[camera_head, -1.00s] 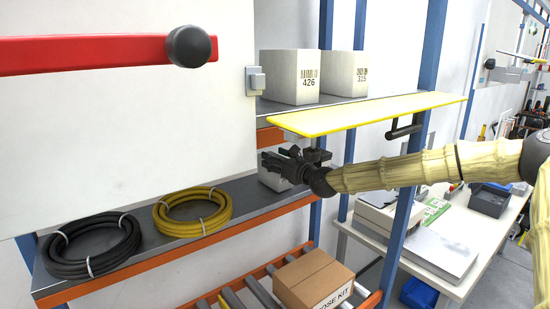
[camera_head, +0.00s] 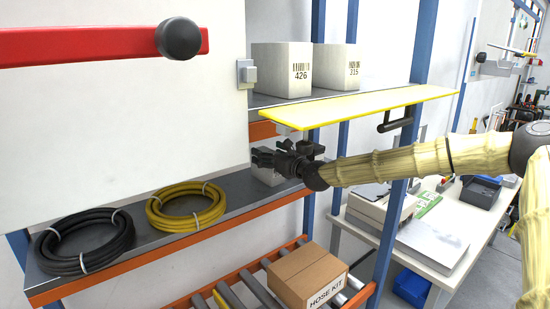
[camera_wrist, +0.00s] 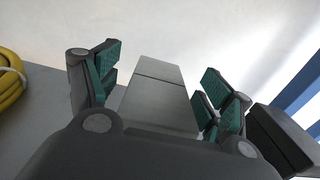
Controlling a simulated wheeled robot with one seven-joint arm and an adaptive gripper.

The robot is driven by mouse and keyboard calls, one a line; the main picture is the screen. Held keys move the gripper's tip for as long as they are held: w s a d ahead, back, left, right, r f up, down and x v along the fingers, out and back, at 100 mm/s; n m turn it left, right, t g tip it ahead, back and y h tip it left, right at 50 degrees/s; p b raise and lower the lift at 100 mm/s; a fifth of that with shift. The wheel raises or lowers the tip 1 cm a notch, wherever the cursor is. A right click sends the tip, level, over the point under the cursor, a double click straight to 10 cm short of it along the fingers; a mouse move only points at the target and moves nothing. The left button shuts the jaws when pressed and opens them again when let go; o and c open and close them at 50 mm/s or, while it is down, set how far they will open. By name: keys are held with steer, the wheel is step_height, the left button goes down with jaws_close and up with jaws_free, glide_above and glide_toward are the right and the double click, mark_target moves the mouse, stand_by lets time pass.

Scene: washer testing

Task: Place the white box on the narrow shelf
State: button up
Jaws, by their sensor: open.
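A small white box (camera_head: 268,176) stands on the grey middle shelf, mostly hidden behind my gripper (camera_head: 268,158) in the head view. In the wrist view my gripper (camera_wrist: 160,80) is open, with its green-padded fingers on either side of the box (camera_wrist: 158,100). The box looks grey there, with a seam across its top. Contact between fingers and box cannot be told. The narrow shelf (camera_head: 365,106) is a thin yellow-edged board above and right of my gripper. Its top is empty.
Two white boxes, 426 (camera_head: 283,68) and 315 (camera_head: 337,68), stand on the upper shelf behind the narrow shelf. A black hose coil (camera_head: 84,243) and a yellow one (camera_head: 186,207) lie left on the middle shelf. A HOSE KIT carton (camera_head: 306,275) sits on rollers below. Blue posts (camera_head: 398,205) stand nearby.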

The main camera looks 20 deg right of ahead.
steer(key=b+v, duration=0.3)
steer(key=v, duration=0.9)
stand_by(0.3)
